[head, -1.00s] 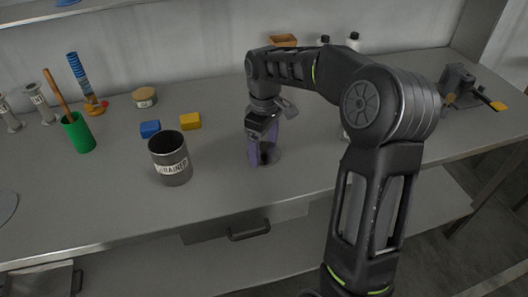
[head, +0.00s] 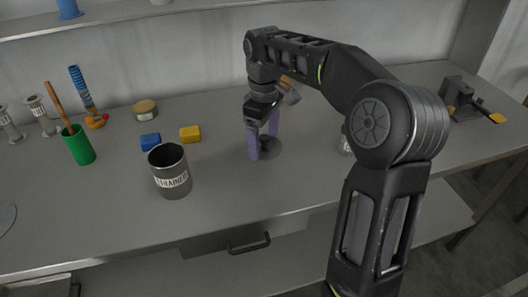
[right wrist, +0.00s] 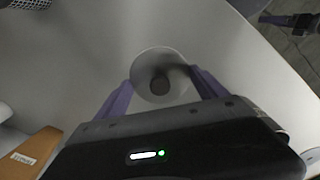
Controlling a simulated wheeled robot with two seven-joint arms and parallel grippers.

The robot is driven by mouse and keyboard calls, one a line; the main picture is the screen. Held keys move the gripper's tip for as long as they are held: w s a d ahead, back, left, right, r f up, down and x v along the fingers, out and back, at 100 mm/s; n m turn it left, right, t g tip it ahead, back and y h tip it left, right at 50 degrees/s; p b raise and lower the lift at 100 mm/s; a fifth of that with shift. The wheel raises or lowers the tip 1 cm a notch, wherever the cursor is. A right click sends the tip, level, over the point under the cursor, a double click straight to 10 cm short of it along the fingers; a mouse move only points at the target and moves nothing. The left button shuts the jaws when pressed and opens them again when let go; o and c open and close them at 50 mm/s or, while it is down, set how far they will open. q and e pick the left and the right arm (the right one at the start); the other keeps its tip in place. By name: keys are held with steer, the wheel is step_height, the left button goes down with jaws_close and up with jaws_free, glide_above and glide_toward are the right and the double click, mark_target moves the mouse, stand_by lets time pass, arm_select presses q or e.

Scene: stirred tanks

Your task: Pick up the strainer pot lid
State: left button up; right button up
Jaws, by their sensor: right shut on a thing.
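The strainer pot lid (head: 270,149) is a small dark grey disc between the purple fingers of my right gripper (head: 264,150). The right wrist view shows the lid (right wrist: 160,62) as a pale round disc with a dark knob in its middle, one finger on each side. My right gripper is shut on the lid; whether it bears on the rim or knob is unclear. The lid appears held just above the bench. The strainer pot (head: 171,180), a dark grey open cylinder with a white label, stands upright to the left. My left gripper is not in view.
A blue block (head: 150,141) and yellow block (head: 190,134) lie behind the pot. A green cup (head: 79,146) and a round wooden-topped jar (head: 145,110) stand further left. A black device (head: 463,97) sits at right. The bench front between pot and arm is clear.

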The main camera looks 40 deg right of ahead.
steer(key=shift+r+p, duration=0.5)
steer(key=shift+r, duration=0.9)
